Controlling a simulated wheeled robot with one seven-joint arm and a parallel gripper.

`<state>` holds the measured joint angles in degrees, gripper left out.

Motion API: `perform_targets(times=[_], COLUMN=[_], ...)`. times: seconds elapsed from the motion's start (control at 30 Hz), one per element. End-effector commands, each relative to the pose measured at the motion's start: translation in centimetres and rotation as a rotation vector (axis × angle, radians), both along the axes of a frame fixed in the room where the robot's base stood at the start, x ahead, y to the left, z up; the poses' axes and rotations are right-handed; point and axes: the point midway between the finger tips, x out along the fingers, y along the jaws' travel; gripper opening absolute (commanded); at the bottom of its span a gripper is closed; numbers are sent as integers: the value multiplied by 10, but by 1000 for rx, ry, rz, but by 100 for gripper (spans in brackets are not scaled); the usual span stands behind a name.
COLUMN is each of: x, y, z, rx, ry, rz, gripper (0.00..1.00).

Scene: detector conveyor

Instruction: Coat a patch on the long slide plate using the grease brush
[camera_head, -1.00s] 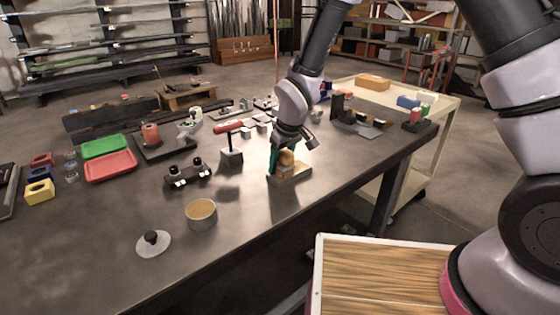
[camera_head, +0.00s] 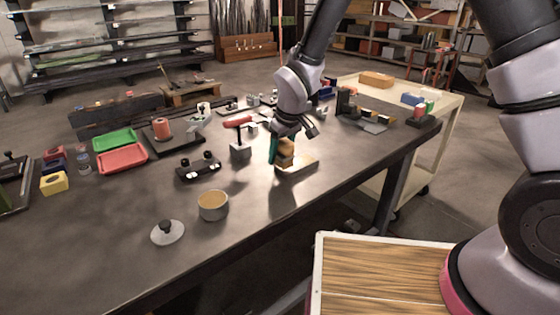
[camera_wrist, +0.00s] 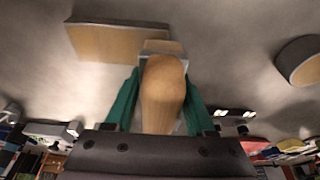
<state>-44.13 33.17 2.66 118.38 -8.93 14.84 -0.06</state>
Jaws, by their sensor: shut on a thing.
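My gripper (camera_head: 279,151) has green fingers and is shut on the wooden handle of a brush (camera_wrist: 163,95), which I take for the grease brush. In the wrist view a pale metal band and a tan end show beyond the handle. The brush (camera_head: 286,147) is at the left part of a flat tan block (camera_head: 302,165); whether they touch I cannot tell. The block also shows in the wrist view (camera_wrist: 118,42). A round grey pot (camera_head: 213,211) with tan contents stands to the left. I cannot tell for sure which thing is the long slide plate.
A knobbed round lid (camera_head: 168,236) lies near the pot. A dark two-knob fixture (camera_head: 198,168) and a red-handled tool on a grey block (camera_head: 240,150) stand left of my gripper. Red (camera_head: 122,158) and green trays lie further left. The front table (camera_head: 120,255) is mostly clear.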

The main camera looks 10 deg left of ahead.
Motion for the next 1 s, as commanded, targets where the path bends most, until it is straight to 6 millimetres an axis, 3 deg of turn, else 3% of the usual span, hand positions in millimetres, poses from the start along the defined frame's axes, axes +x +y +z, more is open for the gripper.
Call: perform_targets(times=[0.6,1.0], x=[4,4], y=[-2,-2], z=[54,59], rx=[0,-2], ry=[0,3], rz=[-8,-10], gripper=[0,0])
